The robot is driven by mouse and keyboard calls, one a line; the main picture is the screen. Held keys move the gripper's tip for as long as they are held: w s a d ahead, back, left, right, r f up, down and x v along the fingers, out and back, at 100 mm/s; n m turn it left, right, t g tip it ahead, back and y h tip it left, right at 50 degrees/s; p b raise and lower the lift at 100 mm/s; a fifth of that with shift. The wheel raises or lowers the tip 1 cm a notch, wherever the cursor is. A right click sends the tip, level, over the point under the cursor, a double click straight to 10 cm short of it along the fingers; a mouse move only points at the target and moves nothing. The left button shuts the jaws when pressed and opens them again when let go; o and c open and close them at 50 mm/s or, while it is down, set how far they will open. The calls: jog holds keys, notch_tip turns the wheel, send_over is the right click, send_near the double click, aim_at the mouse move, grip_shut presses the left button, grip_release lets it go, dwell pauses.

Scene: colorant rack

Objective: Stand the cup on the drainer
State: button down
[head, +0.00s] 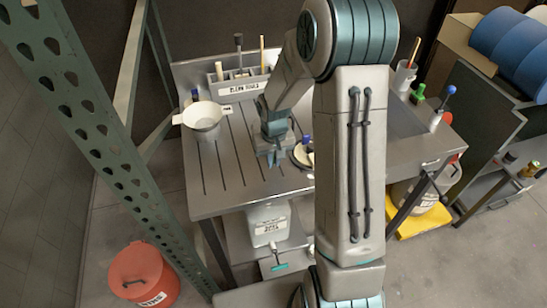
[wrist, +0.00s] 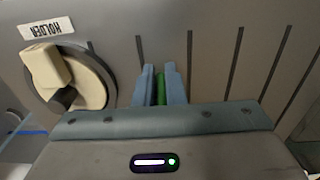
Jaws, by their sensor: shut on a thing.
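My gripper (head: 272,150) is low over the grooved steel drainer (head: 225,170), left of my arm in the head view. In the wrist view its two blue fingers (wrist: 160,85) are close together on a narrow green thing (wrist: 160,88). Only a green strip of it shows, and I cannot tell whether it is the cup or part of it. The fingers and arm hide the rest. Whether it touches the drainer is not clear. The drainer's dark slots also show in the wrist view (wrist: 215,60).
A white bowl-like vessel (head: 203,117) sits at the drainer's back left. A tool rack (head: 240,86) stands behind. A round holder (wrist: 97,75) with a cream piece is beside my gripper. A green upright post (head: 75,95) stands in front left. The left front drainer is clear.

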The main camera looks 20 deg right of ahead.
jog(key=shift+f, duration=0.2)
jog(key=c, duration=1.5)
grip_release()
notch_tip(320, 180, up, 11)
jog(key=b, duration=0.1)
jog(key=s+r+t, duration=0.1)
jog(key=s+r, duration=0.2)
jog(key=s, duration=0.3)
jog(key=s+a+r+t, duration=0.1)
jog(key=s+r, duration=0.2)
jog(key=s, duration=0.4)
jog(key=s+r+t, duration=0.1)
jog(key=s+r, duration=0.2)
jog(key=s, duration=0.4)
jog(key=shift+s+a+r, duration=0.2)
jog(key=shift+s+r, duration=0.05)
jog(key=shift+r, duration=0.05)
